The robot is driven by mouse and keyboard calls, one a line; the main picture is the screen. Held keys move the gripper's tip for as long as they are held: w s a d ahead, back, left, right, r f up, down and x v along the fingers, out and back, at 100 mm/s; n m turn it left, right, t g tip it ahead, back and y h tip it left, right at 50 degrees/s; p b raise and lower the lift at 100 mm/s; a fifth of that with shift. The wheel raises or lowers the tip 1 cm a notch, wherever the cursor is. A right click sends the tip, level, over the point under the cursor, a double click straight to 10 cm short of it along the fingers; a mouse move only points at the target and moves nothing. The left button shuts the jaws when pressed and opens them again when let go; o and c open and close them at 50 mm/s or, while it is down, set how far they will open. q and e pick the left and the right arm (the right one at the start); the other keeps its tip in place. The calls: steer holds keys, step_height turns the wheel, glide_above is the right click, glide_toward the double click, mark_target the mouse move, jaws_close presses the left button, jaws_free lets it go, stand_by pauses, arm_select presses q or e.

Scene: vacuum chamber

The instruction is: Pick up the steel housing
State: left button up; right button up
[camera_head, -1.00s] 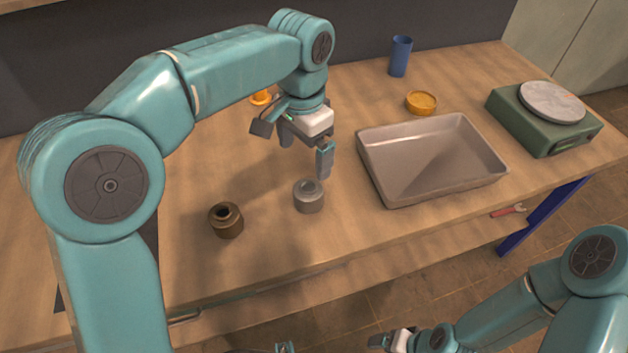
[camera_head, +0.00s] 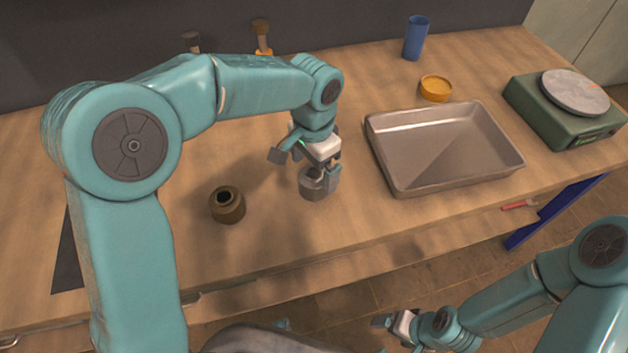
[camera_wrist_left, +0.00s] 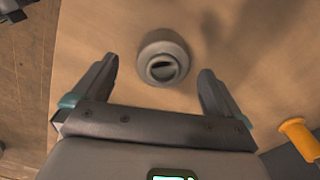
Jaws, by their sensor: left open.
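The steel housing (camera_head: 313,190) is a short grey ring-shaped part standing upright on the wooden bench. My left gripper (camera_head: 318,174) is open and low over it, partly covering its top. In the left wrist view the housing (camera_wrist_left: 163,57) lies between the tips of the two spread fingers (camera_wrist_left: 158,70), with a gap on each side and its round opening facing the camera. Nothing is held. My right gripper (camera_head: 388,322) is at the bottom of the head view, off the bench; its jaws are too small to read.
A brown bronze-coloured housing (camera_head: 228,207) stands left of the steel one. A metal tray (camera_head: 395,187) is close on the right. Bench in front is clear.

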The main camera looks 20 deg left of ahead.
arm_select(q)
steer(key=f, duration=0.5)
steer(key=shift+w+a, duration=0.1)
steer(key=shift+w, duration=0.15)
steer(key=shift+c, duration=0.3)
steer(key=c, duration=1)
steer(key=shift+r, duration=0.1)
steer(key=c, duration=0.4)
steer(key=shift+r, duration=0.1)
